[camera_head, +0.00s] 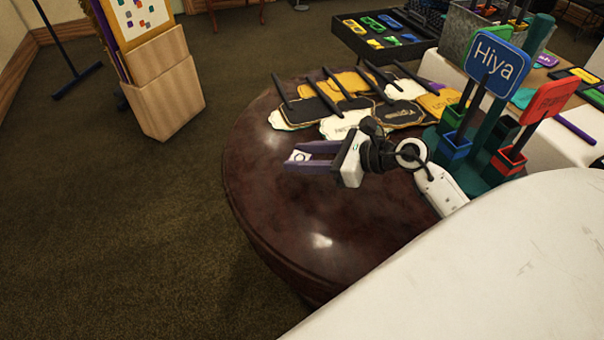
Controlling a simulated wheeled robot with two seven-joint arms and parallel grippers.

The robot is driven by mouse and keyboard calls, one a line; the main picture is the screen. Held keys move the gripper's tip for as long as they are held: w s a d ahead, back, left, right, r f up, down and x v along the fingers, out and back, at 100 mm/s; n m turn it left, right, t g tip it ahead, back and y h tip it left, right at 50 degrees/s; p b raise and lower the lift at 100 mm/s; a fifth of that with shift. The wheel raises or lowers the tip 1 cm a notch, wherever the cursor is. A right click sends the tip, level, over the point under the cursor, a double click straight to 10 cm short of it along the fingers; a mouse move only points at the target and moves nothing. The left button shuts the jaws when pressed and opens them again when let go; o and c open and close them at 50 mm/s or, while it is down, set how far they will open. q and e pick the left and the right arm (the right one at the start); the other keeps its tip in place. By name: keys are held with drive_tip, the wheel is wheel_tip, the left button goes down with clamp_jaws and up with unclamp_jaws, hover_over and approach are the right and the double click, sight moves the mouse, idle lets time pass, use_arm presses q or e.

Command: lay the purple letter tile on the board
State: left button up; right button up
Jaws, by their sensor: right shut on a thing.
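My right gripper (298,157) is over the dark red round table, its two purple-grey fingers pointing left. It is shut on a small letter tile (300,156), which shows a pale face with a dark ring-shaped mark between the fingertips. I cannot make out purple on the tile's face. I cannot tell whether the tile touches the table. A board with small coloured squares (138,16) stands upright in a wooden holder at the upper left, cut off by the picture's top; I cannot tell whether it is the task's board. My left gripper is not in view.
The round table (270,205) is clear at its left and front. Several signs on sticks (345,112) lie at its back. A blue "Hiya" sign (497,62) and a red sign (549,100) stand in a green rack at the right. A black tray (350,38) stands behind.

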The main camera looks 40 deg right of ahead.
sight(302, 180)
drive_tip(key=shift+w+f+b, duration=0.1)
drive_tip(key=shift+f+b, duration=0.25)
drive_tip(key=shift+f, duration=2.25)
drive_tip(key=shift+f, duration=0.1)
drive_tip(key=shift+f, duration=0.15)
drive_tip(key=o, duration=1)
drive_tip(key=shift+o, duration=0.2)
